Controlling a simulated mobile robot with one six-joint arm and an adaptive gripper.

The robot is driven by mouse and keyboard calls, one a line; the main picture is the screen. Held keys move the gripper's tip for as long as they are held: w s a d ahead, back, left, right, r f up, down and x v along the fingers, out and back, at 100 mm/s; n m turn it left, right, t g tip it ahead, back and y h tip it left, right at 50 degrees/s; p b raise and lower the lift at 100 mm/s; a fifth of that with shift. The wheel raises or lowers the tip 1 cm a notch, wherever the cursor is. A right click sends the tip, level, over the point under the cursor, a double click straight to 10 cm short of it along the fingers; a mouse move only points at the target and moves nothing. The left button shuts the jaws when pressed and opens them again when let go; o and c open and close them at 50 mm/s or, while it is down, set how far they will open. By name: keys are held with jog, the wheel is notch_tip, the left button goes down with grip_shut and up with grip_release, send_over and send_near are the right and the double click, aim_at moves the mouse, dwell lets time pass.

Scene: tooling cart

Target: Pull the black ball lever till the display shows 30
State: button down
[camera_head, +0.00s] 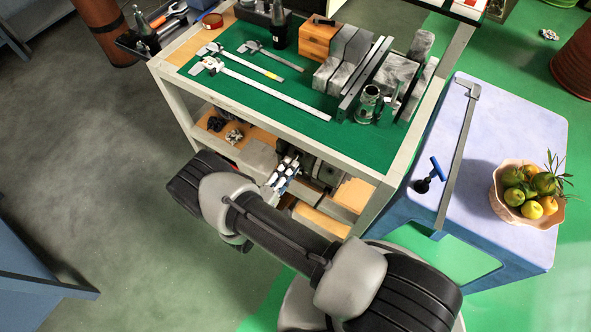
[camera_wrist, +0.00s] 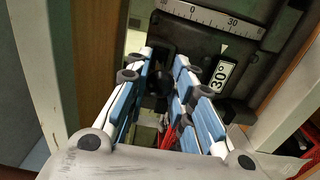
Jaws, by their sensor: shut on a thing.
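In the wrist view a black ball lever (camera_wrist: 159,84) sits between the blue-and-white fingers of my gripper (camera_wrist: 161,70), its tip partly hidden by them. My gripper is shut on the ball. Behind it is a dark machine body with a curved grey scale (camera_wrist: 213,18) marked 0 and 30. In the head view my gripper (camera_head: 284,170) reaches into the cart's lower shelf, and the lever is not discernible there.
The green cart top (camera_head: 270,118) is above my gripper, with calipers and grey blocks on it. A cart post (camera_head: 377,212) stands to the right. A pale blue table (camera_head: 500,130) with a fruit bowl (camera_head: 527,207) is further right. Open floor lies left.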

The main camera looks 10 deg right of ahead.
jog(key=shift+r, duration=0.55)
jog(key=shift+w+r+p, duration=0.2)
jog(key=shift+r+p, duration=0.5)
jog(key=shift+r, duration=0.1)
jog(key=shift+f, duration=0.15)
jog(key=c, duration=1.3)
grip_release()
jog(key=shift+d+f, duration=0.1)
